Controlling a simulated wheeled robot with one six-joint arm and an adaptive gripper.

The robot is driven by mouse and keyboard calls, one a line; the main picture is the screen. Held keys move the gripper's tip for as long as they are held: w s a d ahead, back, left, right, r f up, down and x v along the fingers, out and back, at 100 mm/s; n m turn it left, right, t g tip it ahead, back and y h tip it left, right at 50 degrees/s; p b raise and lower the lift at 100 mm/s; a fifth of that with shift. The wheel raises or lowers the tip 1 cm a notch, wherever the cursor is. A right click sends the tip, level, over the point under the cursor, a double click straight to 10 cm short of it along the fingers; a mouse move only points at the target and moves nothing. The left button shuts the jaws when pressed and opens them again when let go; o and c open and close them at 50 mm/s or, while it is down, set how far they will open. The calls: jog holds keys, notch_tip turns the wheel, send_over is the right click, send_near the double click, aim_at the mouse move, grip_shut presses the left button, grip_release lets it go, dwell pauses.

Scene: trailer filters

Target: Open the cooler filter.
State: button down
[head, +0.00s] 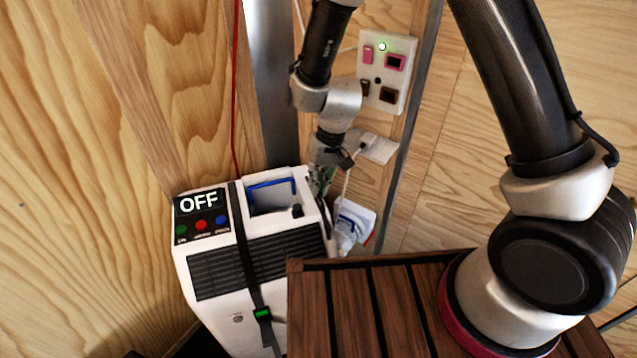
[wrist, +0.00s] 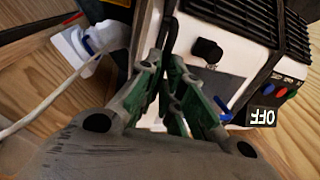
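The cooler (head: 215,262) is a white box with a black grille and a dark panel (head: 201,213) reading OFF. A blue-edged opening (head: 270,184) and a black knob (head: 297,211) are on its top. In the wrist view the cooler (wrist: 232,55) fills the upper right, with its knob (wrist: 207,51) and part of a blue piece (wrist: 232,108). My gripper (head: 321,178) is at the cooler's far right edge, partly hidden. In the wrist view its green-padded fingers (wrist: 168,68) are close together beside a thin black bar. I cannot tell whether they touch it. No filter is clearly identifiable.
A black strap (head: 246,260) with a green buckle crosses the cooler. A wall socket panel (head: 386,72) and a white plug with cable (head: 378,148) are behind my gripper. Another white plug-like item (head: 352,222) sits right of the cooler. A slatted wooden surface (head: 345,310) fills the foreground.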

notch_tip(320, 180, up, 22)
jog(key=c, duration=1.6)
grip_release()
jog(key=shift+r, duration=0.1)
jog(key=shift+o, duration=0.2)
jog(key=shift+r, duration=0.1)
notch_tip(320, 180, up, 12)
jog(key=d, duration=0.2)
jog(key=shift+w+d+f, duration=0.15)
jog(key=shift+w+f, duration=0.05)
jog(key=shift+w, duration=0.1)
